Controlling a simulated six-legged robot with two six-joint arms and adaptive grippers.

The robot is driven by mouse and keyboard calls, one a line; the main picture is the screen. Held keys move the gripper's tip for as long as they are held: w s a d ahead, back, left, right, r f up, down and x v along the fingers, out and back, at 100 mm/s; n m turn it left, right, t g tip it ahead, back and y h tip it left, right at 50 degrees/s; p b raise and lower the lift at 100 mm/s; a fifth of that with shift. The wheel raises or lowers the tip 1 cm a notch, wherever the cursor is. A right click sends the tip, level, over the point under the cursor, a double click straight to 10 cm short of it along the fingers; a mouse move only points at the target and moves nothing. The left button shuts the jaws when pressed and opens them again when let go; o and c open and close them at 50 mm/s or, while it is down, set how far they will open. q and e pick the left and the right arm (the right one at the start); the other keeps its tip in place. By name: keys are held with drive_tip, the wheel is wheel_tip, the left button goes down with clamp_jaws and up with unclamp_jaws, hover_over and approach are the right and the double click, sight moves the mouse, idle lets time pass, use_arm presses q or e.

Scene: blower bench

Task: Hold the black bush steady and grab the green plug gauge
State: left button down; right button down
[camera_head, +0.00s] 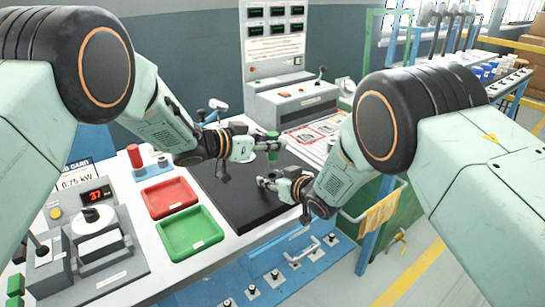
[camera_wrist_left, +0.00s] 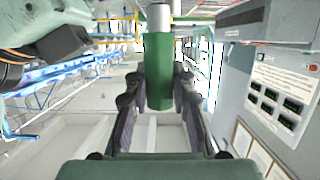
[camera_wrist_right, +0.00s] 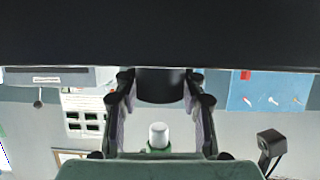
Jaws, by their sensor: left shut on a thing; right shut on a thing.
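The green plug gauge (camera_head: 272,146) is upright above the far part of the black mat (camera_head: 238,212). My left gripper (camera_wrist_left: 158,95) is shut on it; the left wrist view shows its green body (camera_wrist_left: 159,60) between the fingers and a pale end (camera_wrist_left: 157,9). My right gripper (camera_head: 267,184) is low over the mat, nearer than the left one. The right wrist view shows it shut on the black bush (camera_wrist_right: 160,88), which stands against the mat. The gauge's pale tip (camera_wrist_right: 158,132) shows there too, apart from the bush. In the head view the bush is hard to tell from the mat.
A red tray (camera_head: 169,197) and a green tray (camera_head: 190,234) lie left of the mat. A red cylinder (camera_head: 134,156) stands behind them. A control box (camera_head: 295,100) stands at the back. My two grippers are close together over the mat.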

sight(272, 133)
use_arm(q)
drive_tip(key=shift+r, duration=2.25)
use_arm(e)
drive_tip(key=c, duration=0.7)
unclamp_jaws()
